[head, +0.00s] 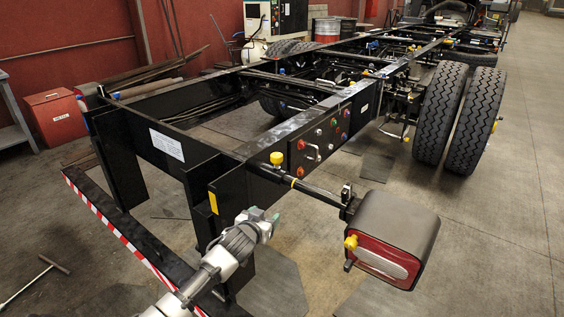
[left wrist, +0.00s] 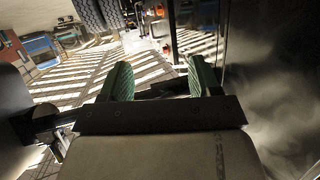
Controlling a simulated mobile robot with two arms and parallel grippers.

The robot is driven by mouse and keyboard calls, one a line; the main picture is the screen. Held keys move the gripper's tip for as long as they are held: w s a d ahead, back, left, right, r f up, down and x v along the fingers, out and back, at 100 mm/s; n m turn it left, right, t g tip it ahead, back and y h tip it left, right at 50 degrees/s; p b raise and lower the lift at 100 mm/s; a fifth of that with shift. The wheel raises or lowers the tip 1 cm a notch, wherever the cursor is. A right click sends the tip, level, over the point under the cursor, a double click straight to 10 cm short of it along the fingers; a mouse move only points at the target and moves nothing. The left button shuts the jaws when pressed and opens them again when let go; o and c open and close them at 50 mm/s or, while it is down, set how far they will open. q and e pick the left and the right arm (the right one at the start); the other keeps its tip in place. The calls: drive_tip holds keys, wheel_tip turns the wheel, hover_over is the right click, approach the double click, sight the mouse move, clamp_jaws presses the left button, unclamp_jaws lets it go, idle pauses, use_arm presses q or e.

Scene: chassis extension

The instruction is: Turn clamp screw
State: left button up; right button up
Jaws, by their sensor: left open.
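A yellow knob (head: 277,158) stands on top of the black tube (head: 315,190) where it leaves the chassis rail. A second yellow knob (head: 351,243) sits beside the red and white tail lamp (head: 384,264). I cannot tell which of these is the clamp screw. My left gripper (head: 272,220) is below the tube, in front of the rail end and left of the lamp, apart from both knobs. In the left wrist view its green fingers (left wrist: 162,80) are spread with nothing between them. My right gripper is not in view.
The black chassis rail (head: 232,190) is close to my left gripper. A striped bumper bar (head: 117,232) runs along the lower left. Twin tyres (head: 457,118) stand at the right. The floor (head: 500,240) right of the lamp is clear.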

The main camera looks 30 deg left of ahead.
sight(279, 154)
use_arm(q)
wheel_tip(279, 154, up, 15)
drive_tip(key=w+t, duration=0.1)
drive_tip(key=t, duration=0.2)
drive_tip(key=shift+n, duration=0.3)
drive_tip(key=w, duration=0.3)
drive_tip(key=w+a, duration=0.1)
drive_tip(key=w, duration=0.2)
drive_tip(key=w+a, duration=0.1)
drive_tip(key=w, duration=0.2)
drive_tip(key=shift+f, duration=0.15)
drive_tip(key=shift+w+a, duration=0.15)
drive_tip(key=shift+w, duration=0.65)
drive_tip(key=shift+f+b, duration=0.1)
drive_tip(key=shift+b, duration=0.2)
drive_tip(key=c, duration=0.9)
